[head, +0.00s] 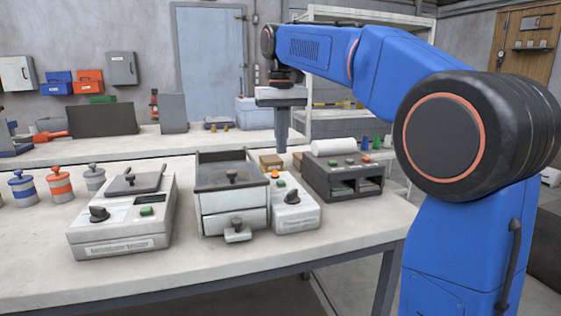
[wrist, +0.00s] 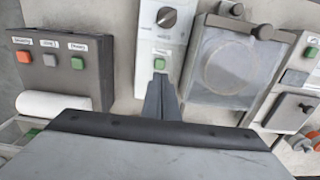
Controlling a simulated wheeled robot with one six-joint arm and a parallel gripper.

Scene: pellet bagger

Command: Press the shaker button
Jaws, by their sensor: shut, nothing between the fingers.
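A light grey control box (head: 300,215) stands beside the tray unit, with a black knob (head: 292,197) on its sloped top. A small green button (head: 280,183) sits behind the knob, and an orange one (head: 275,174) behind that. In the wrist view the green button (wrist: 160,63) shows just beyond my fingertips. My gripper (head: 282,150) is shut and empty, pointing down above the back of this box. In the wrist view its fingertips (wrist: 159,78) appear close to the green button, hiding the panel behind them. I cannot tell that they touch.
The lidded tray unit (head: 235,218) stands left of the box, a dark button box (head: 342,188) right. Another grey machine (head: 120,240) with a green button is farther left. Colored jars (head: 58,187) stand at the left. The table's front strip is clear.

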